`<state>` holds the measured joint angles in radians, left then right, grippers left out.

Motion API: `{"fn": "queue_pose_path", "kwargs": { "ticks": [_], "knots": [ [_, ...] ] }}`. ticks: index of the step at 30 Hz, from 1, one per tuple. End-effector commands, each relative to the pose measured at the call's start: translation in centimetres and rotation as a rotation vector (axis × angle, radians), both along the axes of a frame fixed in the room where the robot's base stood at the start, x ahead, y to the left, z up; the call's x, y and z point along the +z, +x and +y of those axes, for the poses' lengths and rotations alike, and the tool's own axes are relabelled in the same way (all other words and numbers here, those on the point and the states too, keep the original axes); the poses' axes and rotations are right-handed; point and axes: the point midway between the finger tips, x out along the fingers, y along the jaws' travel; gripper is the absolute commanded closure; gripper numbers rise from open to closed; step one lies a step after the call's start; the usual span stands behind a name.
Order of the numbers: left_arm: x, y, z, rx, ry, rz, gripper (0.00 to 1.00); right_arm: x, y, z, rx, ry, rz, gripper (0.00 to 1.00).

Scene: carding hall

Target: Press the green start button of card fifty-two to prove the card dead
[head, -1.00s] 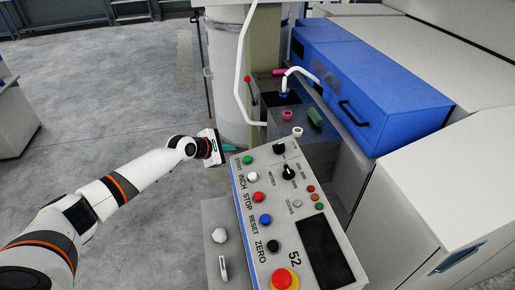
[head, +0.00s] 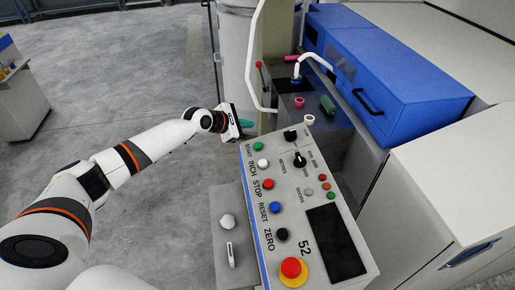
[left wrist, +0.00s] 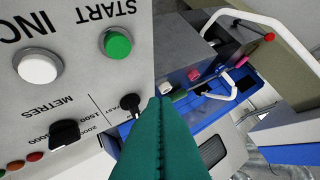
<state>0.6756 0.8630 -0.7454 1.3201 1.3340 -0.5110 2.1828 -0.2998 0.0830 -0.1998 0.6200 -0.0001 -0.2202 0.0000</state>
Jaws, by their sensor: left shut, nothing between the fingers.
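The control panel (head: 305,285) marked 52 stands right of my left arm. Its green button (head: 258,146), labelled START, is at the far end of the button column; it shows unobstructed in the left wrist view (left wrist: 117,45). My left gripper (head: 246,123) is shut and empty, just beyond the green button at the panel's far left edge. Its teal fingers also show in the left wrist view (left wrist: 163,102), to the right of and apart from the button. My right gripper is not in view.
Below START are a white INCH button (head: 263,162), a red STOP button (head: 268,184), a blue RESET button (head: 274,208) and a red emergency knob (head: 291,268). Black selector knobs (head: 299,160) sit right of START. A white bent pipe (head: 252,60) rises beyond the gripper.

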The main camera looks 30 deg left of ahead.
Motion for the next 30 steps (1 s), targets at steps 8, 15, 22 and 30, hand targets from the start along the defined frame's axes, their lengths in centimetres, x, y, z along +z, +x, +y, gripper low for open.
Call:
{"fn": "queue_pose_path", "kwargs": {
  "ticks": [8, 15, 22, 30],
  "knots": [
    [-4.1, 0.5, -0.6, -0.001, 0.003, -0.002, 1.00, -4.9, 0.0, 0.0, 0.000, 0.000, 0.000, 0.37],
    [-6.2, 1.0, -1.2, 0.000, 0.000, 0.000, 1.00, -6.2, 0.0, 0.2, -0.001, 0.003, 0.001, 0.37],
    [-6.8, 1.1, -1.4, 0.001, 0.000, -0.001, 1.00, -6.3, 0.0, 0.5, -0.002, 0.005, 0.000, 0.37],
    [-6.8, 1.1, -1.4, 0.000, 0.001, -0.001, 1.00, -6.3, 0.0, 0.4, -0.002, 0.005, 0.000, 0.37]
  ]
}}
